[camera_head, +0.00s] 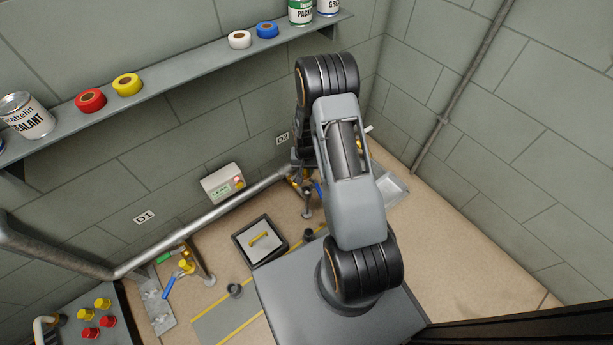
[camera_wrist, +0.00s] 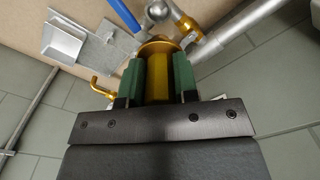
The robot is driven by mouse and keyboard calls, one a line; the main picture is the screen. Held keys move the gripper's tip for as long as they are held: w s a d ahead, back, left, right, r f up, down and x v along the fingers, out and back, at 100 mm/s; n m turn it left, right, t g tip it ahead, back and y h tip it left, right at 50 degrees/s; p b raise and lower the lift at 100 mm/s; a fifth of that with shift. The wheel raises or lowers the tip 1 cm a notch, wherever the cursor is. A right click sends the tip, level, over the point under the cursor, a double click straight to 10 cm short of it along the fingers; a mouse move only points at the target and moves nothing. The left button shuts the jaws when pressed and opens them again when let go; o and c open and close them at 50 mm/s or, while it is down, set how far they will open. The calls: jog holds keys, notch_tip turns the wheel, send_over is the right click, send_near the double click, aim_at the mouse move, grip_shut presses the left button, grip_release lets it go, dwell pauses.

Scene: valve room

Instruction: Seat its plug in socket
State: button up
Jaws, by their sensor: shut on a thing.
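My gripper (camera_wrist: 157,72) shows in the wrist view with its green-padded fingers shut on a yellow plug (camera_wrist: 158,82). A round gold-coloured flange (camera_wrist: 158,47) lies at the plug's far end, close to a grey metal valve fitting (camera_wrist: 165,10). I cannot tell whether the flange is part of the plug or a socket, or whether the plug is inside anything. In the head view my arm hides the gripper and most of the D2 fitting; a blue handle (camera_head: 319,192) shows beside the arm.
A grey pipe (camera_head: 200,222) runs along the wall. Another valve with a blue handle (camera_head: 168,287) stands near D1. A tray (camera_head: 119,328) bears red and yellow plugs. A dark-rimmed box (camera_head: 237,244) and a leak box (camera_head: 211,188) sit near the wall. A shelf (camera_head: 190,75) overhangs.

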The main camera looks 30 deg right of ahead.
jog(key=shift+d+f, duration=0.2)
jog(key=shift+f, duration=0.65)
notch_tip(320, 180, down, 6)
jog(key=b, duration=0.5)
jog(key=shift+f+b, duration=1.5)
jog(key=shift+f, duration=0.55)
dwell(2.1)
jog(key=o, duration=1.1)
jog(key=shift+c, duration=0.2)
jog(key=o, duration=0.4)
jog(key=shift+r, duration=0.15)
